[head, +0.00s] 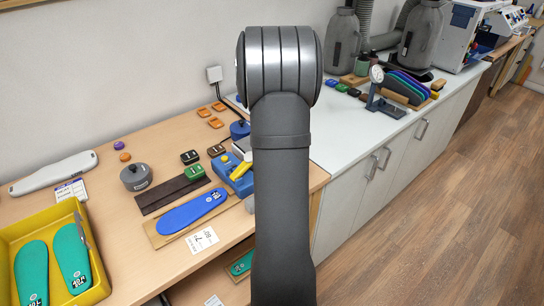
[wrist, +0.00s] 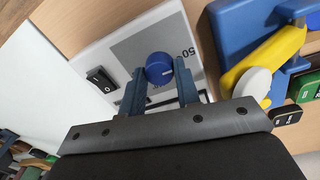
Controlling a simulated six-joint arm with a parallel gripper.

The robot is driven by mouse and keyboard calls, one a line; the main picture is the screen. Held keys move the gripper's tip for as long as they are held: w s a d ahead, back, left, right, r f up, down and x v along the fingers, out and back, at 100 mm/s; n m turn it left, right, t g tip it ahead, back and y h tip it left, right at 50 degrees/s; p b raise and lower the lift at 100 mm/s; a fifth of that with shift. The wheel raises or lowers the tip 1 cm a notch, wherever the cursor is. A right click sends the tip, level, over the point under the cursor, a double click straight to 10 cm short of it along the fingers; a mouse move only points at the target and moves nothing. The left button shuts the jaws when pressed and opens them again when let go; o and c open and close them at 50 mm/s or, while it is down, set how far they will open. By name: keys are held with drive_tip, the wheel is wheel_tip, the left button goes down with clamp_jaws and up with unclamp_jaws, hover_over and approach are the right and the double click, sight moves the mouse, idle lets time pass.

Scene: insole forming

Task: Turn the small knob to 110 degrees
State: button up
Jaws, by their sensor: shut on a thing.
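The small knob (wrist: 158,66) is blue and round, on a white panel (wrist: 95,43) with a grey square printed with "50", in the wrist view. My gripper (wrist: 160,72) has one dark blue finger on each side of the knob and is shut on it. A small pale mark shows on the knob, but I cannot read its angle. Much of the dial scale is hidden by the fingers and gripper body.
A black rocker switch (wrist: 101,79) sits on the panel to the left. A blue device with a yellow lever (wrist: 262,56) stands close on the right. In the head view, a yellow tray (head: 12,240) with green insoles and a blue insole (head: 192,211) lie on the wooden bench.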

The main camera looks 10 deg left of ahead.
drive_tip(key=shift+m, duration=0.3)
drive_tip(key=m, duration=0.6)
drive_tip(key=shift+w, duration=0.1)
drive_tip(key=m, duration=0.3)
drive_tip(key=shift+m+g, duration=0.3)
drive_tip(key=shift+m, duration=0.1)
drive_tip(key=m, duration=0.3)
drive_tip(key=shift+m, duration=0.3)
drive_tip(key=m, duration=0.5)
drive_tip(key=shift+d, duration=0.1)
drive_tip(key=m, duration=0.4)
drive_tip(key=shift+m+y, duration=0.3)
drive_tip(key=o, duration=1)
drive_tip(key=shift+c, duration=0.2)
